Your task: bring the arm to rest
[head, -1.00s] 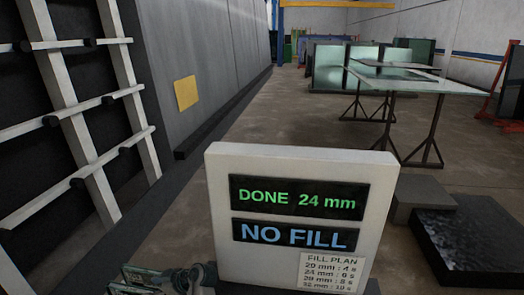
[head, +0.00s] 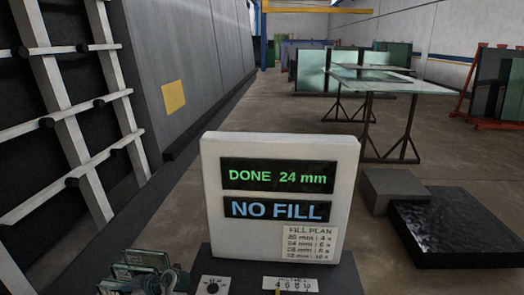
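A white display panel (head: 210,210) stands upright in the middle of the head view. It reads "DONE 24 mm" in green and "NO FILL" in blue, with a fill plan label (head: 310,244) at its lower right. My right gripper is out of view.
A dark console (head: 248,270) with a dial (head: 212,285) lies below the panel. Small greenish pieces (head: 140,258) sit to its left. A rack (head: 70,130) and grey wall stand left. A grey block (head: 388,188), black slab (head: 455,225) and glass-topped table (head: 395,82) are right.

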